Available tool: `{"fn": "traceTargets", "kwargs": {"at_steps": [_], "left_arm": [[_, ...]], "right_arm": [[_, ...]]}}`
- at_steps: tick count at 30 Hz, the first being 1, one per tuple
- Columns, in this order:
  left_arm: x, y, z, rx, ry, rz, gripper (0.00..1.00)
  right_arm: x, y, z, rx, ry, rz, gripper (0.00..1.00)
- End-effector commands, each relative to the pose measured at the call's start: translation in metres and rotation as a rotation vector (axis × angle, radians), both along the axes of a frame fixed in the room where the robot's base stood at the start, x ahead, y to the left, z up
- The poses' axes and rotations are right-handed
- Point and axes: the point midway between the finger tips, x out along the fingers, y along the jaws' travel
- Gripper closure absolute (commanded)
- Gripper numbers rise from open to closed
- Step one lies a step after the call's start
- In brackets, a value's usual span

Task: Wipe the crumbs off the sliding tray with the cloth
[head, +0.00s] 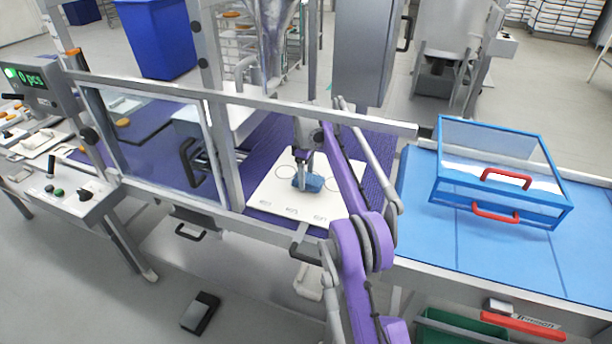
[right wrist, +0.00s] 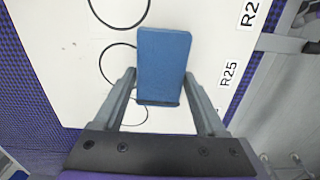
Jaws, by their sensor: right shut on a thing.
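The blue cloth (head: 309,184) looks like a folded rectangular pad. It is between the fingers of my right gripper (head: 303,168), which is shut on it. The right wrist view shows the cloth (right wrist: 163,60) over the white sliding tray; whether it touches the surface I cannot tell. The tray (head: 275,205) has printed circles and labels along its near edge. Faint pale specks, perhaps crumbs (right wrist: 70,46), show on the tray (right wrist: 45,18) left of the cloth in the right wrist view. My left gripper is not in view.
A metal-framed clear guard (head: 150,145) and its long rail (head: 280,103) run in front of the tray. A purple belt (head: 375,150) lies around it. A clear box with blue edges and red handles (head: 505,170) stands on the blue table (head: 420,215) at the right.

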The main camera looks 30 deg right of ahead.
Motion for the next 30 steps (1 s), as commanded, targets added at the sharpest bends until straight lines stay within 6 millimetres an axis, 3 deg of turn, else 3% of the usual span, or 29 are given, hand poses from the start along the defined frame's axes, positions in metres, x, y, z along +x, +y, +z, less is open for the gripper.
{"fn": "traceTargets", "kwargs": {"at_steps": [30], "left_arm": [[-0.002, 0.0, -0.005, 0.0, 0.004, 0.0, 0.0]], "right_arm": [[0.0, -0.001, -0.014, -0.001, 0.001, -0.001, 0.81]]}}
